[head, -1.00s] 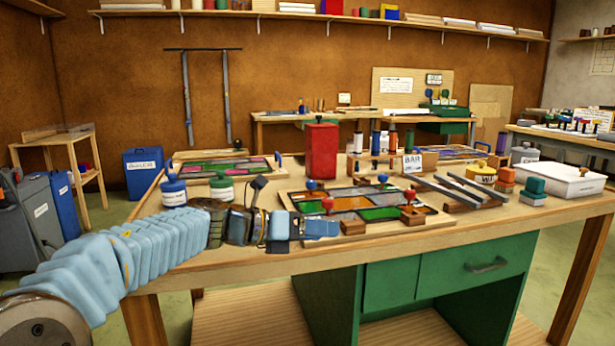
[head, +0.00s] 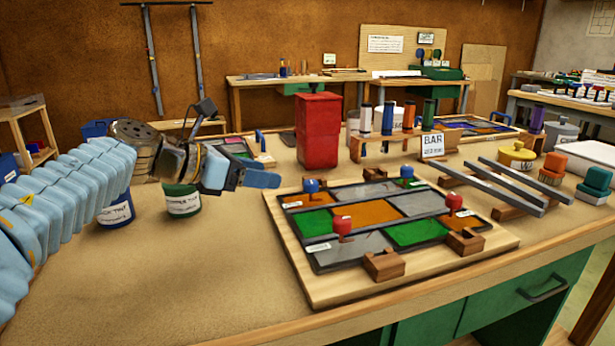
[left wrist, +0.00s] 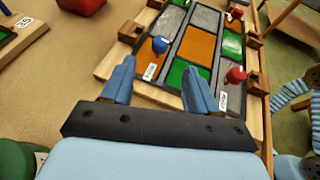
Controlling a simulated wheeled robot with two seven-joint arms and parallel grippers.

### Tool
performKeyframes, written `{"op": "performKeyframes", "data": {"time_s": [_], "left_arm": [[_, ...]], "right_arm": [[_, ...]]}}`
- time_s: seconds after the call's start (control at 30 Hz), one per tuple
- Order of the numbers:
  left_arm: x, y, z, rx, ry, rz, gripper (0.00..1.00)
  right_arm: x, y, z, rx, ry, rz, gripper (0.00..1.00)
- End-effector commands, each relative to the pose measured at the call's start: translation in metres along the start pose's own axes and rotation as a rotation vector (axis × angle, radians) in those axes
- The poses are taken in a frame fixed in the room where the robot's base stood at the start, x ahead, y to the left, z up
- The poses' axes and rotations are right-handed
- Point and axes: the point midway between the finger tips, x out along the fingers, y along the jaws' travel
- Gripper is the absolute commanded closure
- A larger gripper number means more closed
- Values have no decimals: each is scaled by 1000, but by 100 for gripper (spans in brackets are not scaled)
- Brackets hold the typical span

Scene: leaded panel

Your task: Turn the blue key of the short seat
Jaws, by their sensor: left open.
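The panel board (head: 300,285) lies on the bench with grey, green and orange panes between dark strips. A blue key (head: 311,187) stands upright at its back left corner; it also shows in the left wrist view (left wrist: 160,44), beyond and between my fingertips. Red keys stand at the front left (head: 343,226) and front right (head: 454,202). Another key (head: 407,172) is at the back right. The seat labels are too small to read. My left gripper (head: 262,180) is open and empty, left of the blue key and apart from it; both fingers show in the wrist view (left wrist: 158,75).
A tall red box (head: 318,130) stands behind the board. Two labelled pots, one blue (head: 118,212) and one green (head: 182,200), are under and beside my left arm. Grey bars (head: 500,185) on wooden blocks lie to the right. The bench front left is clear.

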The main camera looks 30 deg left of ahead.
Motion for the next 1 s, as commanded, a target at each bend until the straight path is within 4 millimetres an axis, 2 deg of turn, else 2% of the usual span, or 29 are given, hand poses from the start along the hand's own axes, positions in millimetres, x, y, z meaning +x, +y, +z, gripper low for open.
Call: {"op": "performKeyframes", "data": {"time_s": [0.3, 0.5, 0.7, 0.97, 1.0], "left_arm": [[72, -1, -1, -4, 3, -4, 41], [108, 0, 0, -4, 1, -1, 41], [124, -1, 0, -3, 0, 0, 41], [125, 0, 0, -3, 0, 0, 41], [125, 0, 0, -3, 0, 0, 46]], "right_arm": [[-3, -1, 0, 0, 0, 0, 57], [-4, -2, 0, -1, 0, 0, 57], [-4, -2, 0, -1, 0, 0, 57], [-4, -2, 0, -1, 0, 0, 57], [-4, -2, 0, -1, 0, 0, 57]]}}
